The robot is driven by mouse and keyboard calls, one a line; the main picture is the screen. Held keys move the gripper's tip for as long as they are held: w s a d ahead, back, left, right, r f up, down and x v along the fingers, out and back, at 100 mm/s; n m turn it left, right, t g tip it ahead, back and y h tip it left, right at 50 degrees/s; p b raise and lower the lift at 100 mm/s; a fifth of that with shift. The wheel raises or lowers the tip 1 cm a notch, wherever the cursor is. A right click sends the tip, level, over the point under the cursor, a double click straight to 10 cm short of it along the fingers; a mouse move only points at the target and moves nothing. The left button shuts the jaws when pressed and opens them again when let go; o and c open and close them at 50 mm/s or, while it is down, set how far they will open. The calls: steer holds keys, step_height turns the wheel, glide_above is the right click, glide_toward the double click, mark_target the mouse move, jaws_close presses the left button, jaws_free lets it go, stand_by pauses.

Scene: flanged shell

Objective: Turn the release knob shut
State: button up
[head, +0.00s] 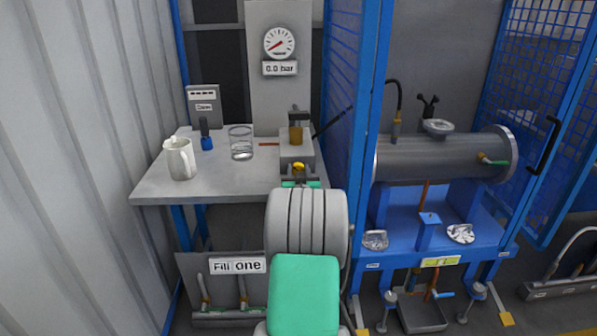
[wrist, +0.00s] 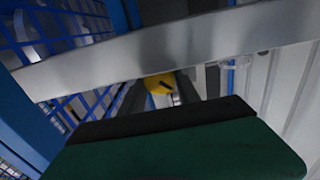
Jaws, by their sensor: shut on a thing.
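The yellow release knob (head: 298,168) is on the front of the grey pump block (head: 296,148) at the right front edge of the bench. My gripper (head: 299,180) reaches up to it from below and in front, and is shut on the knob. In the wrist view the knob (wrist: 160,84) shows as a yellow round with a dark slot, beyond my dark green gripper part. The exact contact of the fingertips is hidden. The dial gauge (head: 279,43) stands above the bench, with its readout (head: 280,68) showing 0.0 bar.
On the bench (head: 230,186) are a white jug (head: 180,159), a glass beaker (head: 241,143) and a small blue-based item (head: 206,137). A blue mesh cage (head: 345,90) stands close on the right, holding a grey flanged shell (head: 430,158). A dark lever (head: 332,121) slants up from the block.

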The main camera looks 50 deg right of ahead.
jaws_close()
steer(key=shift+m+b, duration=0.3)
steer(key=m+b, duration=0.2)
steer(key=m, duration=0.1)
steer(key=shift+s+d+f, duration=0.1)
steer(key=shift+f, duration=0.05)
steer(key=m+b, duration=0.2)
steer(key=m, duration=0.3)
steer(key=shift+b, duration=0.35)
steer(key=shift+m, duration=0.3)
steer(key=o, duration=0.8)
jaws_free()
